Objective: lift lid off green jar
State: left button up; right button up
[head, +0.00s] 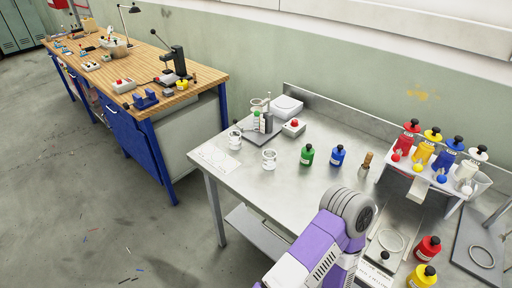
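A green jar (307,157) with a black knobbed lid (308,147) stands upright on the metal table (225,175), left of a blue jar (337,157) that also has a black lid. The green jar's lid is on it, and nothing touches the jar. One of my arms, purple and white, shows at the bottom centre, in front of the jars and apart from them. Neither of my grippers shows in the head view.
A rack (420,178) of red, yellow, blue and white jars stands at the right. Red (428,248) and yellow (422,277) jars are nearer. A brush (365,163) and white cups (269,158) flank the green jar. A wooden workbench (150,65) is at the left.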

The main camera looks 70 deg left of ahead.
aim_at(308, 150)
jog(key=u, duration=2.15)
